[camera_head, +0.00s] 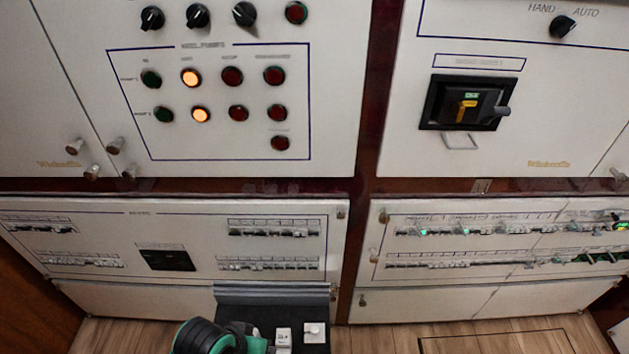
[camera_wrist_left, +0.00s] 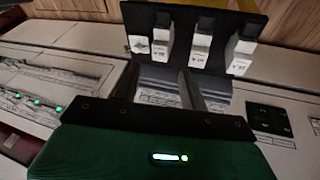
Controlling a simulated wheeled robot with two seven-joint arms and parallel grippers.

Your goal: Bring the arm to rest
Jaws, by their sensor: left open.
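My left gripper (camera_wrist_left: 160,88) shows in the left wrist view with its two dark fingers apart and nothing between them. Its green body fills the bottom of that view. Beyond the fingertips is a black holder (camera_wrist_left: 180,17) with several white switch-like blocks, one of them a white block (camera_wrist_left: 201,45). In the head view, the same kind of black holder (camera_head: 270,295) is at the bottom middle, with a white block (camera_head: 314,331) on it. A black and teal part of my arm is beside it at the bottom edge. My right gripper is in neither view.
Breaker panels stand low at left (camera_head: 110,235) and right (camera_head: 480,278), with rows of small switches. Above are a pump panel (camera_head: 330,90) with two lit orange lamps and a cabinet with a black rotary switch (camera_head: 467,104). Wooden floor (camera_head: 390,338) shows below.

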